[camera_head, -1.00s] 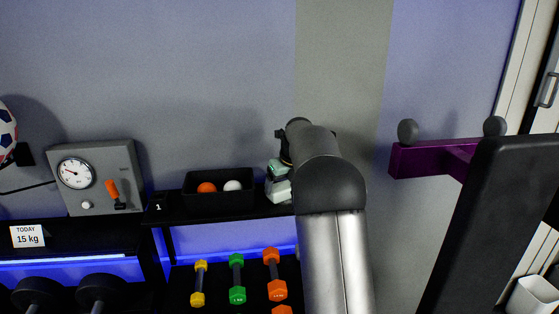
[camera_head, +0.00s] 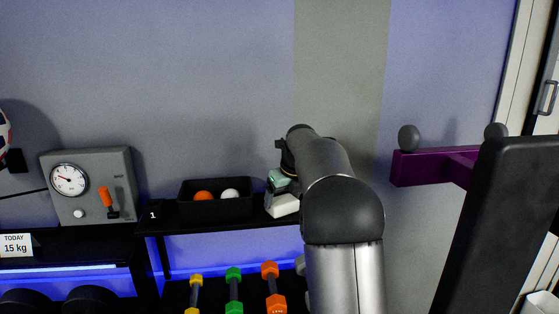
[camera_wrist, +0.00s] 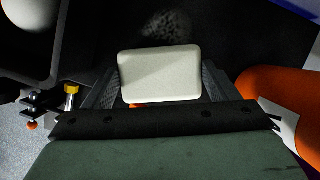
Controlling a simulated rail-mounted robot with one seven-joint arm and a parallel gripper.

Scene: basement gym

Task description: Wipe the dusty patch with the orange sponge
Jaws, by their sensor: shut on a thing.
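In the wrist view my gripper (camera_wrist: 160,82) has a finger on each side of a pale, rounded block, the sponge (camera_wrist: 160,74), and is shut on it. The sponge's top face is cream-white; a sliver of orange shows below its near edge. A grey, speckled dusty patch (camera_wrist: 166,25) lies on the dark surface just beyond the sponge, at the top of the wrist view. I cannot tell whether the sponge touches the surface.
A black tray (camera_head: 216,212) with an orange ball (camera_head: 203,196) and a white ball (camera_head: 230,195) stands left of my gripper on the black shelf (camera_head: 185,227). A grey gauge box (camera_head: 90,185) is farther left. Coloured dumbbells (camera_head: 234,290) lie below. A purple-framed bench (camera_head: 430,167) is right.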

